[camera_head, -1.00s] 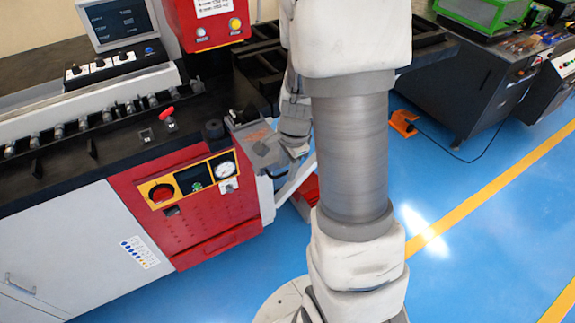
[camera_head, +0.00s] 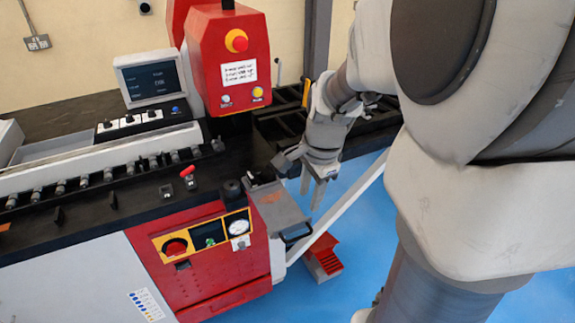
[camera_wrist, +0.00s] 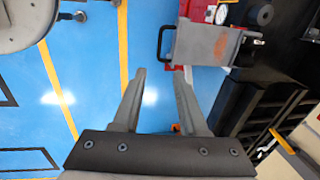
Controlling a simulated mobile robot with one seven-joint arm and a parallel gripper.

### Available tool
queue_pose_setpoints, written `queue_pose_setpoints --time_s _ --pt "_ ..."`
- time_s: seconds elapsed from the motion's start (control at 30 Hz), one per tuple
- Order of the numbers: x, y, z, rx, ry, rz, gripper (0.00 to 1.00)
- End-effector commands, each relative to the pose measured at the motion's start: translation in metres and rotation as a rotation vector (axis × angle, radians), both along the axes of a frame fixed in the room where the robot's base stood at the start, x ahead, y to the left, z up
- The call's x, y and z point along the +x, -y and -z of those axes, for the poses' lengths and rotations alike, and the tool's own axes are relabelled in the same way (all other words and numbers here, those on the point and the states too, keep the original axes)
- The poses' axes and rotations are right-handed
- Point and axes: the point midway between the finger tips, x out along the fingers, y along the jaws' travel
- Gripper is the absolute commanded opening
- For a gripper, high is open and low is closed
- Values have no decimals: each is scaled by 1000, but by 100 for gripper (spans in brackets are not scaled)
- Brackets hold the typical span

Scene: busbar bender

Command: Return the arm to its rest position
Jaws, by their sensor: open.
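My gripper (camera_head: 312,192) hangs from my raised arm with its fingers pointing down, just right of the machine's small grey side tray (camera_head: 278,212). In the wrist view my gripper (camera_wrist: 160,82) is open, with two grey fingers apart and nothing between them. The blue floor shows past the fingertips. The tray with its black handle (camera_wrist: 166,42) lies beyond the right finger and looks apart from it. My upper arm covers the right side of the head view.
The busbar bender's red front panel (camera_head: 215,265) and red head (camera_head: 228,65) stand left of my gripper. A monitor (camera_head: 150,78) stands on the machine. A red step-like item (camera_head: 323,258) sits on the floor below. Blue floor is open in the wrist view's left half.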

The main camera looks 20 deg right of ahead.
Motion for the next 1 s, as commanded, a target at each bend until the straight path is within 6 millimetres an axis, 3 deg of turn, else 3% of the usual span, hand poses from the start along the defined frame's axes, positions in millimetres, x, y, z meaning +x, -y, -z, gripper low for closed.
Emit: queue_pose_setpoints --time_s 0.13,0.6,0.77,1.0 --pt "-2 0 -12 -1 1 1 42" --pt "-5 -5 -19 -6 14 -47 42" --pt "-19 -29 -41 -42 72 -279 42" --pt "-59 -74 -78 -193 186 -797 42"
